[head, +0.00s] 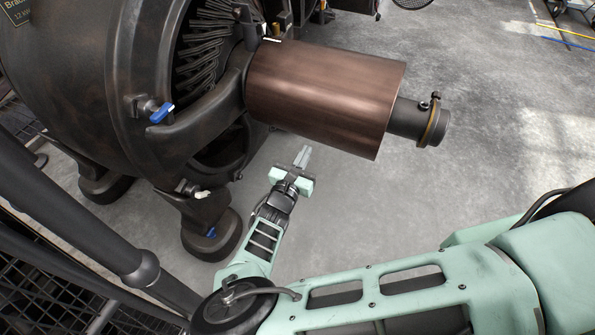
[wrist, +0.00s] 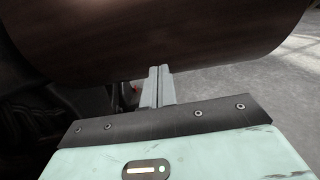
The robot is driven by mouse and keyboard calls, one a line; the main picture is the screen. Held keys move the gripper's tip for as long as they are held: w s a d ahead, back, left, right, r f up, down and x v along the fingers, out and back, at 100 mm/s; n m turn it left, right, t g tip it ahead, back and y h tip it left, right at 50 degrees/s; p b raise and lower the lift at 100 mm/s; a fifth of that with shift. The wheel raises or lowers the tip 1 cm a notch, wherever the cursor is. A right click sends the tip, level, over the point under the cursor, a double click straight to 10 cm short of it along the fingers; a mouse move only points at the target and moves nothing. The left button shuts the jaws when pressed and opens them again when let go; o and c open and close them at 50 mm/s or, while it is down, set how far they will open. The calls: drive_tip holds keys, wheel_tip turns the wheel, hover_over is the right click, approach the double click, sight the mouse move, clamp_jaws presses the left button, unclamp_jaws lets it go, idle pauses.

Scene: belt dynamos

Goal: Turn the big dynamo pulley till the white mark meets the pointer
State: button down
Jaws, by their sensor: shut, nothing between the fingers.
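The big dynamo pulley (head: 325,95) is a smooth copper-brown drum on a shaft at the right side of the dark dynamo. In the wrist view the pulley (wrist: 150,40) fills the top as a dark curved surface. A small pale strip (head: 271,40) shows at the pulley's upper left edge; I cannot tell whether it is the white mark or the pointer. My gripper (head: 304,154) is shut and empty, below the pulley's lower edge in the head view. In the wrist view its fingertips (wrist: 160,69) overlap the pulley's lower edge; I cannot tell whether they touch.
The dynamo housing (head: 85,70) stands at the left, with a blue-handled fitting (head: 161,112) and a round foot (head: 211,238). The shaft end (head: 425,122) with a collar sticks out right of the pulley. A dark railing (head: 130,255) runs at lower left. The grey floor (head: 480,80) is open at right.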

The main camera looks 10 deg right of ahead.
sight(309, 136)
drive_tip(key=shift+w+r, duration=0.1)
drive_tip(key=shift+r, duration=1.3)
drive_tip(key=r+p, duration=0.1)
drive_tip(key=p, duration=0.1)
drive_tip(key=shift+r+p, duration=0.3)
drive_tip(key=shift+r, duration=0.05)
drive_tip(key=shift+d+f, duration=0.1)
drive_tip(key=shift+f, duration=0.05)
